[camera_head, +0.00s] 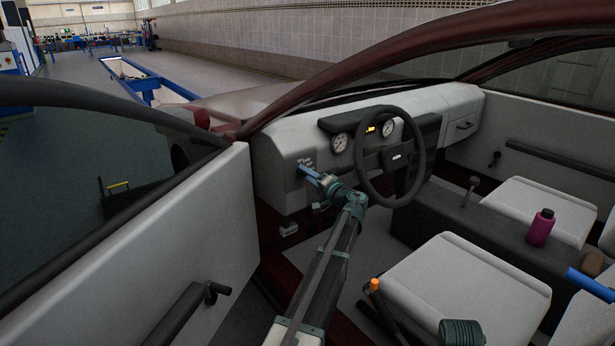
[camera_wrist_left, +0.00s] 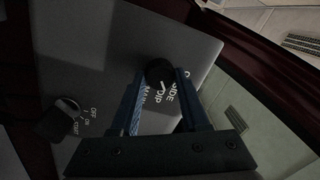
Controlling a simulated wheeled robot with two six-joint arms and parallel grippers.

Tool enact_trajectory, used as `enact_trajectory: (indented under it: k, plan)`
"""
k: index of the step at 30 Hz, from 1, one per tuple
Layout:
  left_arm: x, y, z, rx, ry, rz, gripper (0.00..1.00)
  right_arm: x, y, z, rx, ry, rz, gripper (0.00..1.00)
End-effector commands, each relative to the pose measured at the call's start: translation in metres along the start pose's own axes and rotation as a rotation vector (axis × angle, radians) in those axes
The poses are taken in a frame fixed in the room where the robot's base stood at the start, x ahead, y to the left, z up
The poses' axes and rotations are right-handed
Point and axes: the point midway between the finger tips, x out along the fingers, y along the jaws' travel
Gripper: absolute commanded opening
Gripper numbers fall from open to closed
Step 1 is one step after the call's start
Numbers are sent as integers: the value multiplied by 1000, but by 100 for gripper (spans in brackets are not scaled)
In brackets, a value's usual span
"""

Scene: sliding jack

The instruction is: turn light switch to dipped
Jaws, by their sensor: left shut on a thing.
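The light switch is a round black knob (camera_wrist_left: 158,72) on the grey dashboard panel, with SIDE, DIP and MAIN printed around it in the left wrist view. A small white mark shows at the knob's edge near DIP; I cannot tell exactly which word it points to. My left gripper (camera_wrist_left: 161,76) has its blue fingers on either side of the knob, shut on it. In the head view the left gripper (camera_head: 307,171) reaches the panel left of the steering wheel and hides the knob.
A black ignition switch (camera_wrist_left: 62,112) marked OFF, ON, START sits beside the knob. The steering wheel (camera_head: 418,150) is close right of my left gripper. The open door (camera_head: 190,225) stands left of the arm. A purple bottle (camera_head: 540,228) stands on the centre console.

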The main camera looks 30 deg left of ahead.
Motion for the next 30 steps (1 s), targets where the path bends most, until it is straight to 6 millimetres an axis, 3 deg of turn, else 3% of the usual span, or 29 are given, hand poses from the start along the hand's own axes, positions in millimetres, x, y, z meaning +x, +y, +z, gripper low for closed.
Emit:
enact_trajectory:
  k: [13,30]
  plan:
    - [-1,0,0,255,14,-3,0,2,0,0,0,0,0,50]
    - [-1,0,0,312,17,-3,0,2,0,0,0,0,0,50]
